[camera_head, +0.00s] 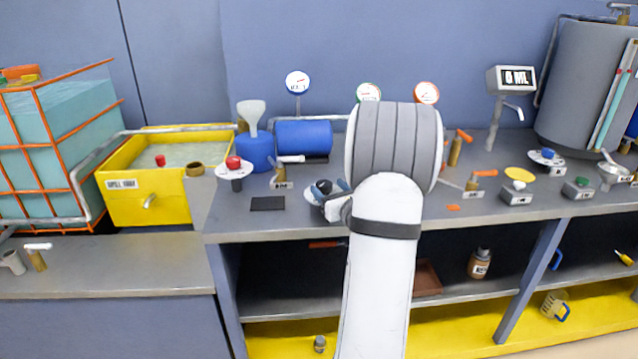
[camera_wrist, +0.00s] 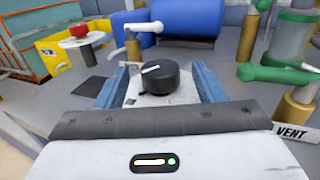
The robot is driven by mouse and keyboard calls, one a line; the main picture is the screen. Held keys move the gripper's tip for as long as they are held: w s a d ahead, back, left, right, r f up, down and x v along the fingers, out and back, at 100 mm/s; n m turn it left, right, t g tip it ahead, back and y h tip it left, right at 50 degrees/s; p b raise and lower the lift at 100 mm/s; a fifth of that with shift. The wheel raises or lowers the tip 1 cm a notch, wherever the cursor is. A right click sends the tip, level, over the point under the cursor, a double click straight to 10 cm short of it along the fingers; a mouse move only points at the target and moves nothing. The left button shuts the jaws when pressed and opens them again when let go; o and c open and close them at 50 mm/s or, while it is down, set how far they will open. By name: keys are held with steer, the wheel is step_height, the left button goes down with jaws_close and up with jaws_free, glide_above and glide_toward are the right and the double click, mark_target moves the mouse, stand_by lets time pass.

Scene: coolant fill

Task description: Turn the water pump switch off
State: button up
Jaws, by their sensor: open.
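A black round knob (camera_wrist: 158,78) with a white pointer line sits on a pale base between my gripper's blue fingers in the wrist view. The pointer aims to the left in that view. The knob also shows in the head view (camera_head: 323,186), on the grey bench. I cannot read a label naming it as the water pump switch. My gripper (camera_wrist: 162,84) is open, one finger on each side of the knob. Contact between fingers and knob cannot be told. In the head view my gripper (camera_head: 330,196) is partly hidden behind my arm.
A blue cylinder (camera_head: 304,138) lies behind the knob. A red-topped switch (camera_head: 233,163) and a dark pad (camera_head: 267,203) are to the left. A brass valve with a white handle (camera_head: 279,175) stands close by. A green-handled valve (camera_wrist: 285,75) stands right in the wrist view.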

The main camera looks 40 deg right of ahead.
steer(key=w, duration=0.3)
steer(key=w+d, duration=0.1)
steer(key=w, duration=0.1)
steer(key=shift+w, duration=0.15)
